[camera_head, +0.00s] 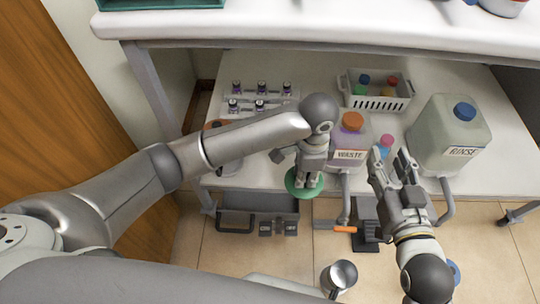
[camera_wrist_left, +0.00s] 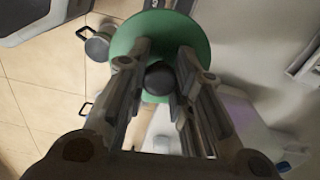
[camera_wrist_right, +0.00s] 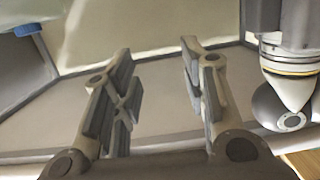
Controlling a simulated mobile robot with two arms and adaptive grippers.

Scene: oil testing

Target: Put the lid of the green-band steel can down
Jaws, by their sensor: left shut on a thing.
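My left gripper (camera_head: 308,180) is shut on the dark knob (camera_wrist_left: 160,77) of a round green lid (camera_head: 291,182). The lid also shows in the left wrist view (camera_wrist_left: 199,40), with the knob between the two fingers. In the head view the lid is near the front edge of the lower white shelf (camera_head: 400,187); I cannot tell its height or whether it touches anything. I cannot make out the green-band can. My right gripper (camera_head: 391,156) is open and empty in front of the shelf; its spread fingers also show in the right wrist view (camera_wrist_right: 157,50).
A WASTE container (camera_head: 348,138) with an orange cap and a RINSE container (camera_head: 450,132) stand on the shelf. A white basket (camera_head: 377,102) and a rack of small vials (camera_head: 261,88) are behind. A grey toolbox (camera_head: 258,203) sits below. The upper worktop (camera_head: 330,24) overhangs the shelf.

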